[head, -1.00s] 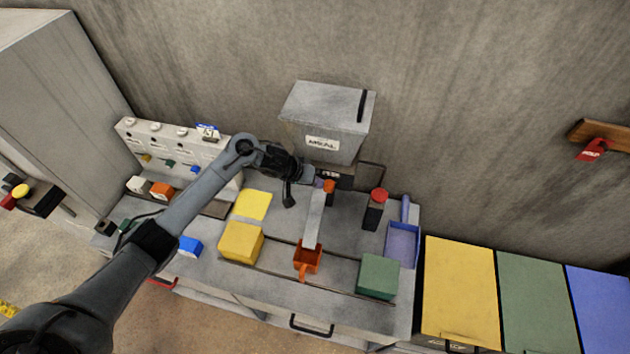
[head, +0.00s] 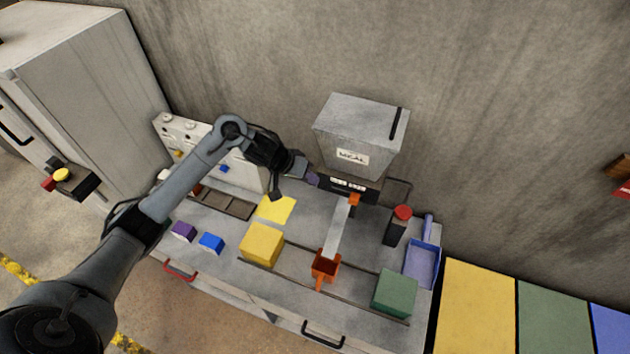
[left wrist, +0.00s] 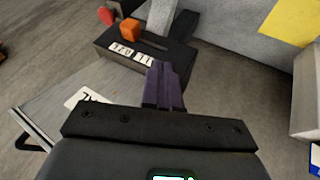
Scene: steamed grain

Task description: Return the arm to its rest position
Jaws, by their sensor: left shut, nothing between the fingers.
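My left arm (head: 190,185) reaches in from the lower left in the head view, over the left part of the bench. My left gripper (head: 312,179) is beside the front left of the grey meal dispenser (head: 352,157), apart from the bench top. In the left wrist view its purple fingers (left wrist: 165,87) are together with nothing between them. The dispenser's black base (left wrist: 135,55), with number labels and an orange block (left wrist: 130,30), lies beyond them; I cannot tell the exact gap. My right gripper is not in view.
A blue block (head: 211,242) and a purple block (head: 183,231) lie near the arm.

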